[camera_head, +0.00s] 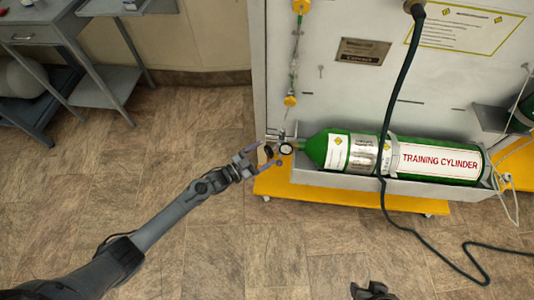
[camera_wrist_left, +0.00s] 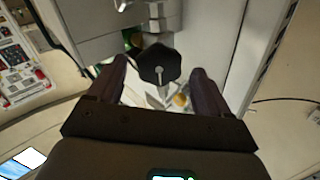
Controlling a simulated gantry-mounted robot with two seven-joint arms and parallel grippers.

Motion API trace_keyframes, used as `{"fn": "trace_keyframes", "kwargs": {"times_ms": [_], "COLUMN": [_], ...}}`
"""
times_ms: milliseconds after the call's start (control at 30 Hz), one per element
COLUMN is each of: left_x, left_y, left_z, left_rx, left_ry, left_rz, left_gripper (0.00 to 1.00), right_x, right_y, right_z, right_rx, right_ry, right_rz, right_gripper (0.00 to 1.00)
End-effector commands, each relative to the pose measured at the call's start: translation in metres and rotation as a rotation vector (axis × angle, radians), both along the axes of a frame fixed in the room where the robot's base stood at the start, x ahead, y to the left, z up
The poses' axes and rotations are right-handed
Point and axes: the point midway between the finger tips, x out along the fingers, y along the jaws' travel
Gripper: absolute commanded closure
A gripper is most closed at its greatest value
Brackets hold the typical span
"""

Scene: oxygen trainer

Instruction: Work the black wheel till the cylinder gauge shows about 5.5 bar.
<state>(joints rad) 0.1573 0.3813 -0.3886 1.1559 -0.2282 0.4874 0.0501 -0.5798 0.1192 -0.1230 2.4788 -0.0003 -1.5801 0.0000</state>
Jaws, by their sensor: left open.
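The black wheel (camera_head: 268,152) sits at the left, valve end of the green training cylinder (camera_head: 313,150). In the left wrist view the black wheel (camera_wrist_left: 158,65) is a dark lobed knob, seen face on. My left gripper (camera_head: 264,155) is open, its fingers on either side of the wheel. In the left wrist view the left gripper (camera_wrist_left: 160,75) has gaps between both fingers and the wheel; contact is not visible. The round white-faced gauge (camera_head: 286,149) is just right of the wheel; its reading is too small to tell. A dark part of my right gripper (camera_head: 372,291) shows at the bottom edge.
The cylinder lies on a grey shelf over a yellow base (camera_head: 350,198) against a light panel (camera_head: 340,90). A dark hose (camera_head: 400,90) hangs across the cylinder onto the floor. Grey tables (camera_head: 100,85) stand at upper left.

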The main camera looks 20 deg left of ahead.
Motion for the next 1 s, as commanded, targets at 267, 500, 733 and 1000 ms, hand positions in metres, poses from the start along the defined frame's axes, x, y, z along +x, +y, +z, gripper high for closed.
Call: {"fn": "trace_keyframes", "kwargs": {"times_ms": [267,500,733,1000], "left_x": [0.016,0.017,0.017,0.017], "left_y": [-0.011,-0.011,-0.011,-0.011], "left_z": [0.000,0.000,0.000,0.002], "left_rx": [0.000,0.001,0.001,-0.018], "left_ry": [0.000,0.001,0.001,0.012], "left_rz": [0.000,-0.001,-0.001,0.000], "left_gripper": [0.21,0.21,0.47,0.73], "right_x": [0.000,0.000,0.000,0.000], "right_y": [-0.001,-0.001,-0.001,-0.001], "right_z": [-0.008,-0.008,-0.008,-0.006], "right_rx": [-0.001,-0.001,-0.001,-0.001], "right_ry": [0.000,-0.001,-0.001,-0.001], "right_rz": [-0.003,-0.003,-0.003,-0.002], "right_gripper": [0.57,0.57,0.57,0.57]}}
